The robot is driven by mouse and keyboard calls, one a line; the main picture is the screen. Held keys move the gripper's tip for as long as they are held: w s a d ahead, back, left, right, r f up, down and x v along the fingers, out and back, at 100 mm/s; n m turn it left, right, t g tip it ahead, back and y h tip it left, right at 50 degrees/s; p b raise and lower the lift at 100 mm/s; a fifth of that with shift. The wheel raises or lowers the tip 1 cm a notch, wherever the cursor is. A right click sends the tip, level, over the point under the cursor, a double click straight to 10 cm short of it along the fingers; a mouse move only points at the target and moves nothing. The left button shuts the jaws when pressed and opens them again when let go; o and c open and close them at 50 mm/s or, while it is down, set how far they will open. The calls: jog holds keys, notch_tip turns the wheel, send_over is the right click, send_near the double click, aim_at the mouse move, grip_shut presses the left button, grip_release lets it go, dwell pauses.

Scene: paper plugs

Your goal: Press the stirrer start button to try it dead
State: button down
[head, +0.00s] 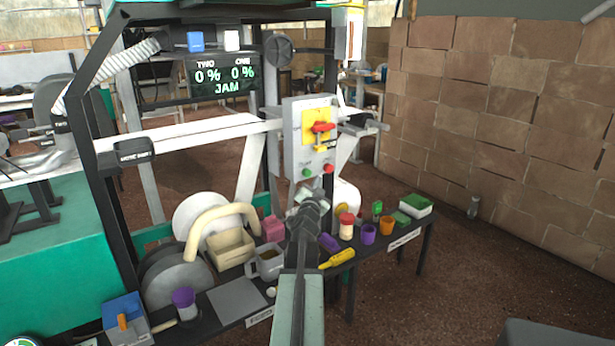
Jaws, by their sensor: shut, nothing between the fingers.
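A grey control box (293,135) is fixed to the frame at the centre. Its yellow plate (311,115) carries a red handle (322,127). Low on the box are a green button (306,172), which looks like the start button, and a red button (328,168) to its right. Any lettering by them is too small to read. My gripper (307,190) is shut and empty, just below the green button in the picture. I cannot tell if it touches the box. My arm hides part of the bench behind it.
A display (222,76) reads TWO 0 %, ONE 0 %, JAM. The low black bench holds a grey mug (268,263), a yellow screwdriver (338,258), a purple cup (368,234) and several other items. Open brown floor (455,255) lies at the right before the block wall (500,100).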

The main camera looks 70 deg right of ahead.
jog(key=shift+s+a, duration=0.4)
jog(key=shift+s, duration=0.2)
jog(key=shift+s+a, duration=0.4)
jog(key=shift+s, duration=0.2)
